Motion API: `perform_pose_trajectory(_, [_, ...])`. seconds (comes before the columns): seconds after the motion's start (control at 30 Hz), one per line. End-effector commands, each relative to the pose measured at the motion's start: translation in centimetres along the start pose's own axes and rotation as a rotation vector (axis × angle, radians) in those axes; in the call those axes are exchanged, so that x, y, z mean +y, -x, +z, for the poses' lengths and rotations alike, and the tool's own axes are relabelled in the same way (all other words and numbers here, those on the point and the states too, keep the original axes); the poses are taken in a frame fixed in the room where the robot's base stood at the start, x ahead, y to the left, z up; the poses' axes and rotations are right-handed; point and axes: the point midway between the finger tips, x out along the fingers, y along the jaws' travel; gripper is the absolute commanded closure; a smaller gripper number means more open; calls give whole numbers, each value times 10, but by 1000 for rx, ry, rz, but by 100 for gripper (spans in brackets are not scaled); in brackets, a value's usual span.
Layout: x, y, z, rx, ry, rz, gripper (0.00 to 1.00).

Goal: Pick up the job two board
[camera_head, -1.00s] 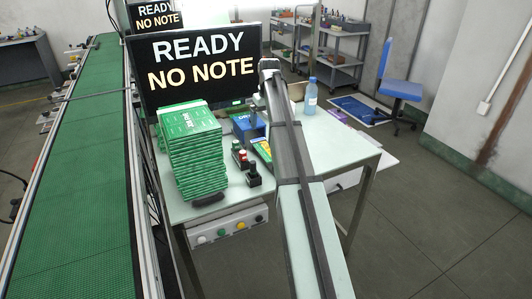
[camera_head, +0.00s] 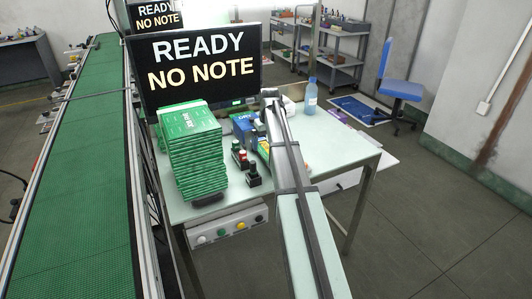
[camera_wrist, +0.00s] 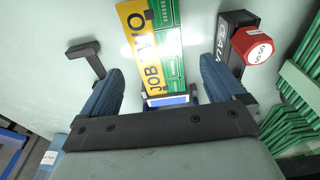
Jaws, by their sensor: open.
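The job two board (camera_wrist: 160,45) shows at the top middle of the wrist view. It has a yellow strip lettered JOB TWO beside a green board face. In the head view a green and yellow piece of it (camera_head: 263,145) shows on the table, partly covered by my arm. My gripper (camera_wrist: 158,75) is open, its blue-padded fingers spread to the left and right of the board. Nothing is held between them. I cannot tell the height left between fingers and board. In the head view my arm hides the gripper.
A tall stack of green boards (camera_head: 192,155) stands on the table (camera_head: 335,150) at the left. A red-capped black stamp-like object (camera_wrist: 255,45) is close by the right finger. A blue box (camera_head: 243,126), a black-topped object (camera_head: 253,174) and a bottle (camera_head: 311,97) stand nearby.

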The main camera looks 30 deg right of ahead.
Motion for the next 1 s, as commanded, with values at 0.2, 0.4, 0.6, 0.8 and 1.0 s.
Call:
perform_pose_trajectory(0.2, [1, -25, 2, -1, 0, 0, 4])
perform_pose_trajectory(0.4, [1, -27, 1, 1, 0, 0, 4])
perform_pose_trajectory(0.6, [1, -27, 1, 0, 0, 0, 19])
perform_pose_trajectory(0.8, [1, -27, 1, 0, 0, 0, 38])
perform_pose_trajectory(1.0, [1, -27, 1, 0, 0, 0, 57])
